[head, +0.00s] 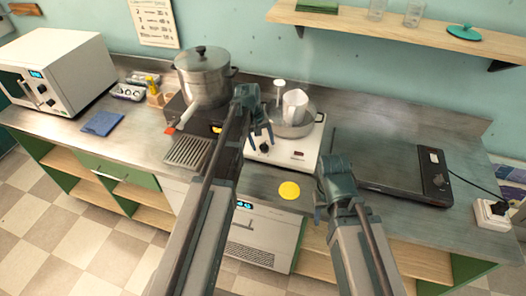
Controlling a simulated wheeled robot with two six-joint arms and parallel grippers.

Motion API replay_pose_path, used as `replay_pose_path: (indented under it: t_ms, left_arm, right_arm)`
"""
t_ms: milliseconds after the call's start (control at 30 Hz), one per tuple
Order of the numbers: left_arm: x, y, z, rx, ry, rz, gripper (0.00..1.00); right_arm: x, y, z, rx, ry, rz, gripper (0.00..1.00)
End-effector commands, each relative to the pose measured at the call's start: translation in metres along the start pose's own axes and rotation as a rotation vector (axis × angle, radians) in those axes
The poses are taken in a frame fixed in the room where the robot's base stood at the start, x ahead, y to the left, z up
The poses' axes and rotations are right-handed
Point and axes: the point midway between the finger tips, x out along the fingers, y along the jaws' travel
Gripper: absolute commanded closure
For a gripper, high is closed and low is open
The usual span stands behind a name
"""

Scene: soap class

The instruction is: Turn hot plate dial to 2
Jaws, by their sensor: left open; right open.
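A white hot plate (306,144) stands on the metal counter near the middle. It carries a shallow metal pan (294,130) with a white beaker (295,106) in it. Its front has a small dark dial (264,147) on the left and a red light on the right; the dial's setting is too small to read. My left gripper (259,136) is open, pointing down just above the dial; contact cannot be told. Its arm covers the hot plate's left edge. My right gripper (324,201) is open and empty over the counter's front edge, right of a yellow disc.
A large lidded pot (203,75) stands on a dark burner to the left. A yellow round disc (289,190) lies at the front edge. A black flat cooker (391,166) lies on the right. A white microwave (57,70) stands far left. A wooden shelf (400,25) hangs above.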

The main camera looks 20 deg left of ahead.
Motion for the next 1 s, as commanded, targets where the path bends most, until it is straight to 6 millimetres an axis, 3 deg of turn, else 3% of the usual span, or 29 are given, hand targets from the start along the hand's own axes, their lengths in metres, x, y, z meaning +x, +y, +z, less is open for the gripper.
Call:
replay_pose_path:
  t_ms: [100,433,833,1000]
  left_arm:
    - [0.0124,-0.0005,-0.0002,0.0,0.0,0.0,0.27]
    - [0.0122,0.0001,0.0,0.0,0.0,0.0,0.28]
    - [0.0123,0.0,0.0,0.0,0.0,0.0,1.0]
    - [0.0123,0.0,0.0,0.002,0.0,-0.001,1.0]
  right_arm:
    - [0.0122,-0.0012,-0.0007,0.0,0.0,0.0,0.5]
    - [0.0119,-0.0011,-0.0007,0.0,0.0,0.0,0.5]
    - [0.0119,-0.0011,-0.0007,0.0,0.0,0.0,0.5]
    - [0.0119,-0.0011,-0.0007,0.0,0.0,0.0,0.5]
